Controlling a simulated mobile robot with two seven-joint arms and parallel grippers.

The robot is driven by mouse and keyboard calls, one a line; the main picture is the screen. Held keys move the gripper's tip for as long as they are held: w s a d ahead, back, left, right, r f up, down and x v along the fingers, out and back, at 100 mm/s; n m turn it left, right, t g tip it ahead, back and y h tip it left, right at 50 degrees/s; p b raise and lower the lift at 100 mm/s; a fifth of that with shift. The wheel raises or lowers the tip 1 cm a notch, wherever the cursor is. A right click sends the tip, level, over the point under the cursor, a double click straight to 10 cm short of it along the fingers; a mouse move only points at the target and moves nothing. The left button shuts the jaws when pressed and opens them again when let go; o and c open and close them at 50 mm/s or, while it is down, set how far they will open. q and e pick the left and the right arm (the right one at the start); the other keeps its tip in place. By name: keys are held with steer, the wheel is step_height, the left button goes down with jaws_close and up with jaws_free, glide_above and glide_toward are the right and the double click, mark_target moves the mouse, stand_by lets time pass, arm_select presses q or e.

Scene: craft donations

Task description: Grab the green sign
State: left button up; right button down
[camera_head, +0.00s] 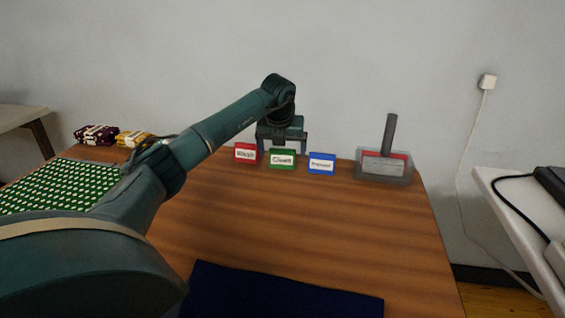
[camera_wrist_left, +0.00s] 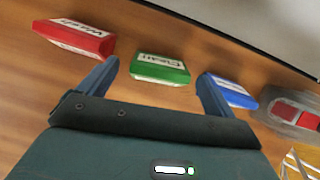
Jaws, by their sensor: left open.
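The green sign (camera_head: 282,159) stands on the wooden table between a red sign (camera_head: 246,154) and a blue sign (camera_head: 322,163). It has a white label that seems to read "Clean". In the left wrist view the green sign (camera_wrist_left: 160,68) lies ahead of the gap between the open fingers (camera_wrist_left: 160,85), with nothing held. The red sign (camera_wrist_left: 75,37) is left of the fingers, and the blue sign (camera_wrist_left: 234,92) is close by the right finger. My right gripper is not in view.
A clear container (camera_head: 384,166) with a dark upright handle stands right of the signs. A green dotted mat (camera_head: 60,187) and purple and yellow bundles (camera_head: 133,139) are at the left. A dark blue cloth (camera_head: 285,294) lies at the front. The table's middle is clear.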

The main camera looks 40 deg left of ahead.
arm_select(q)
steer(key=shift+x, duration=1.2)
steer(key=c, duration=1.1)
